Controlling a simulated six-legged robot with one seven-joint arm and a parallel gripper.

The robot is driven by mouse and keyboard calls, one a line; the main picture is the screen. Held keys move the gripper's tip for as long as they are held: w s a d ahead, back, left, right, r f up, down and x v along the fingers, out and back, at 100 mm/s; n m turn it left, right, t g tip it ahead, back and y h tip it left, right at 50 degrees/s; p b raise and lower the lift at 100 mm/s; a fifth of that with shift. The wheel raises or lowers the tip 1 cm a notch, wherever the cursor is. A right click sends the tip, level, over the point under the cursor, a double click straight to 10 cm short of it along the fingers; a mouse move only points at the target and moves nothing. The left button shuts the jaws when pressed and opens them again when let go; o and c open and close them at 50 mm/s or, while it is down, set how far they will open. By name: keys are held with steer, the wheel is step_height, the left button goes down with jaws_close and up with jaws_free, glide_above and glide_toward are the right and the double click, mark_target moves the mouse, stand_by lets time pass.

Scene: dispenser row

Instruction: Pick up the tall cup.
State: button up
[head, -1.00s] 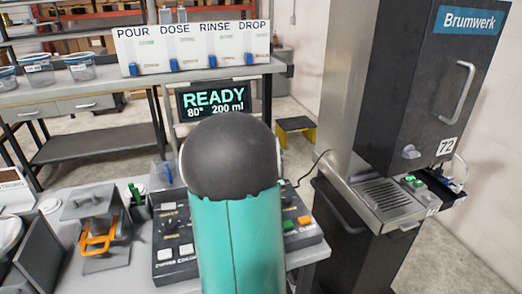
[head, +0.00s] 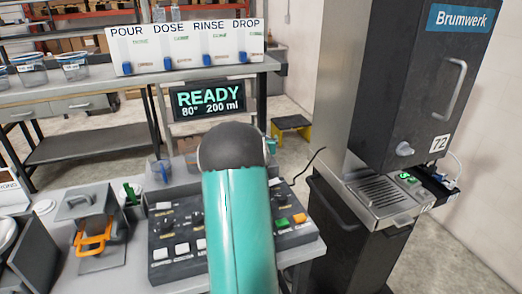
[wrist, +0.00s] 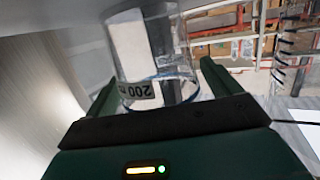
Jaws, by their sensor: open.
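In the wrist view a clear cup (wrist: 155,45) with a white label reading 200 and a blue-tinted rim shows upside down, between and beyond my fingers. I cannot tell for sure that it is the tall cup. My gripper (wrist: 160,86) is open, with one green finger to each side of the cup, and I see no clear contact. In the head view my teal arm hides most of the gripper and whatever is in front of it. A small clear vessel with blue (head: 161,171) stands left of my arm, partly hidden.
A control panel (head: 172,250) with buttons and an orange-handled device (head: 92,240) are on the near table. The Brumwerk dispenser (head: 410,95) stands at right. Behind are a READY display (head: 210,101), a back bench (head: 40,99) with lidded tubs and a yellow step stool (head: 291,127).

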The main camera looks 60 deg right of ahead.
steer(key=shift+w+d, duration=0.1)
steer(key=shift+d, duration=0.1)
steer(key=c, duration=1)
steer(key=shift+c, duration=0.2)
steer(key=shift+r, duration=0.45)
steer(key=f+v, duration=0.1)
steer(key=v, duration=1.7)
steer(key=shift+a, duration=0.25)
